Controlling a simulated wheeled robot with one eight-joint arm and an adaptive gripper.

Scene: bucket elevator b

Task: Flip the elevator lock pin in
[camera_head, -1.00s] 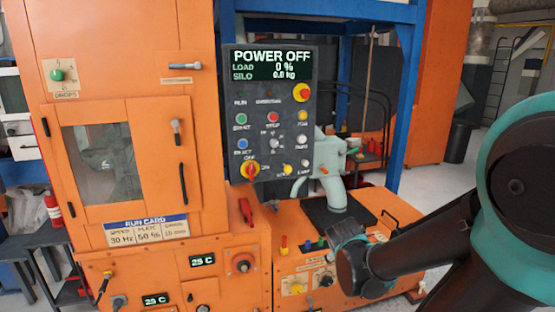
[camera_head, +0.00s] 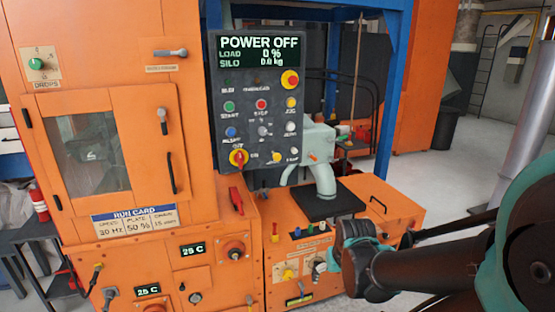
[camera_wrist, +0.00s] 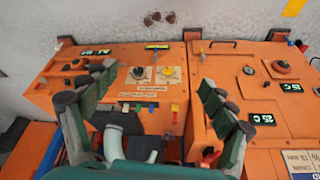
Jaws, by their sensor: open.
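No part is marked as the elevator lock pin, so I cannot tell for certain which one it is. A red handle (camera_head: 236,200) sits below the control panel. In the head view my arm's dark end hangs in front of that box.
The control panel (camera_head: 258,100) reads POWER OFF. A pale green pipe unit (camera_head: 322,172) stands on a black plate behind my arm. The low box front has knobs (camera_head: 287,272). A blue frame post (camera_head: 388,110) rises behind. Grey floor (camera_head: 455,170) is clear at right.

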